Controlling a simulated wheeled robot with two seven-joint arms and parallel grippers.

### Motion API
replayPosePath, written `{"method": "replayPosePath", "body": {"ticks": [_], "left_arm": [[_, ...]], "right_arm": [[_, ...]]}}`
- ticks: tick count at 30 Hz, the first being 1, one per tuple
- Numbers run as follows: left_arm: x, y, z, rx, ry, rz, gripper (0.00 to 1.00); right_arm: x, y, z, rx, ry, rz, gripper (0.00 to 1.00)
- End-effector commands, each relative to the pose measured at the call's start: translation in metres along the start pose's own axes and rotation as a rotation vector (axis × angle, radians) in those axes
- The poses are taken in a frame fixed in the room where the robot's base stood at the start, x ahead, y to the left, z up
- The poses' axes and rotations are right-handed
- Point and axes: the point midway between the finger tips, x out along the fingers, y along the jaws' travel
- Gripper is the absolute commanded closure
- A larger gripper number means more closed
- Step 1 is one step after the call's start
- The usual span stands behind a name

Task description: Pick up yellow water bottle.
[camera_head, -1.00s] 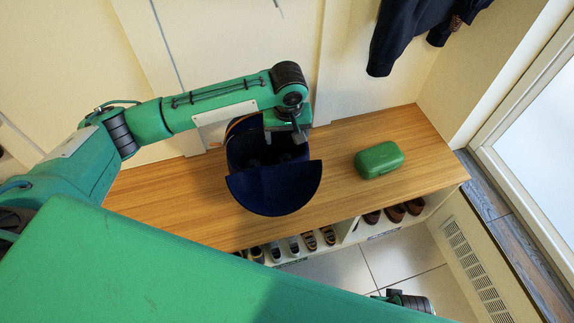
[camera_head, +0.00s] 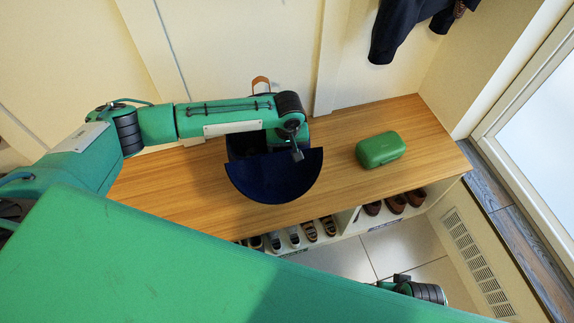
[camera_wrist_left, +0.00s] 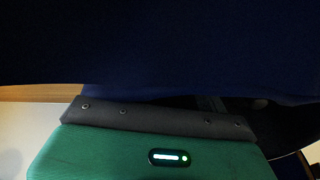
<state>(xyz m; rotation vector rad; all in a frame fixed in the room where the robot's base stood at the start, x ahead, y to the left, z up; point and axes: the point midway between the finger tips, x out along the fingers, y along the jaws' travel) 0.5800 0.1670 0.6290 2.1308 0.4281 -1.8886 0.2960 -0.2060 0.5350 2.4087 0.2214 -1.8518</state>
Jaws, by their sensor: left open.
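I see no yellow water bottle in either view. A dark blue open-topped bag (camera_head: 274,180) with a brown handle stands on the wooden bench, and its inside is dark and mostly hidden by my arm. My left arm reaches over the bag from the left. My left gripper (camera_head: 282,147) points down at the bag's opening, with its fingertips hidden. In the left wrist view, dark blue fabric (camera_wrist_left: 180,60) fills most of the picture close to the green gripper body. Nothing is visibly held.
A green case (camera_head: 379,149) lies on the wooden bench (camera_head: 345,180) to the right of the bag. Several shoes (camera_head: 295,237) sit in cubbies below. A dark jacket (camera_head: 405,25) hangs on the wall at the upper right. The bench around the case is clear.

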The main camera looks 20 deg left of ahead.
Motion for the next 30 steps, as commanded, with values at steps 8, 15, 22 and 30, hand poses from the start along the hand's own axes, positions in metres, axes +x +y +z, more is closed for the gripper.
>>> {"method": "replayPosePath", "body": {"ticks": [8, 15, 22, 30], "left_arm": [[0.001, 0.0, 0.0, 0.0, 0.0, -0.001, 0.31], [0.001, 0.0, 0.0, 0.0, 0.0, -0.001, 0.79], [0.0, 0.0, -0.001, 0.0, 0.001, 0.0, 1.0], [-0.004, 0.0, -0.001, -0.001, 0.001, 0.001, 1.0]], "right_arm": [[-0.001, -0.001, 0.007, 0.001, -0.011, -0.001, 0.0], [0.002, -0.001, 0.01, 0.001, -0.019, -0.002, 0.0], [0.001, 0.0, 0.005, 0.001, -0.011, -0.001, 0.0], [-0.001, 0.001, -0.001, 0.0, 0.001, 0.001, 0.0]]}}
